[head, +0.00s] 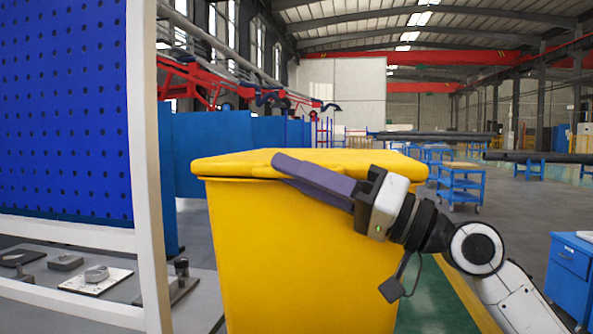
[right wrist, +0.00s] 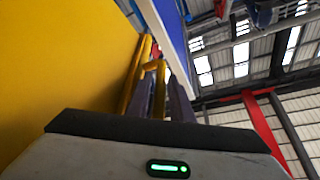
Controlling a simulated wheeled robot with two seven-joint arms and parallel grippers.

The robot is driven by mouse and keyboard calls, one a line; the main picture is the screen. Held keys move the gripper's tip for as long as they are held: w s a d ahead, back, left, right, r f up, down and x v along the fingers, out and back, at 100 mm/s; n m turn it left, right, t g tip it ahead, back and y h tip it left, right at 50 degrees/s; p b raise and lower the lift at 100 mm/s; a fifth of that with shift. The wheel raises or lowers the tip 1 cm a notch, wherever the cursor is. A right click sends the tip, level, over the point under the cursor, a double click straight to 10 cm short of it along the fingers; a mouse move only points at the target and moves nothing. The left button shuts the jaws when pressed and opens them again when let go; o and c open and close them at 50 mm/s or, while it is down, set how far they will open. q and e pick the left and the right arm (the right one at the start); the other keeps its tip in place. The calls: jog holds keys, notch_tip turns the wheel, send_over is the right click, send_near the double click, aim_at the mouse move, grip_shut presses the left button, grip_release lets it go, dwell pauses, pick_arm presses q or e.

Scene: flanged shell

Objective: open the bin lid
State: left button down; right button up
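The yellow bin (head: 290,260) stands upright in the middle of the head view. Its yellow lid (head: 235,165) lies flat across the top and looks closed. My right gripper (head: 285,165) reaches in from the right, its long grey-purple fingers slanting up and left across the bin's near side to the lid's front edge. In the right wrist view the fingers (right wrist: 160,100) stand apart, with part of the yellow rim (right wrist: 155,68) showing at and between them. Whether they touch it is unclear. The bin's wall fills the left of that view. My left gripper is not in view.
A blue perforated panel (head: 65,110) in a white frame (head: 148,200) stands close left of the bin. A grey bench with metal parts (head: 95,275) is below it. A blue cabinet (head: 570,270) is at right. Open floor (head: 520,215) lies behind right.

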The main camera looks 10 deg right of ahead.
grip_shut()
jog(key=shift+r, duration=0.3)
jog(key=w+d+r+m+h+p, duration=0.1)
jog(key=w+r+p, duration=0.3)
jog(key=r, duration=0.9)
jog(key=w+d+r+m+t+h+p, duration=0.1)
jog(key=w+r+m+p, duration=0.3)
jog(key=r, duration=0.9)
jog(key=shift+d+p, duration=0.3)
jog(key=shift+p, duration=0.1)
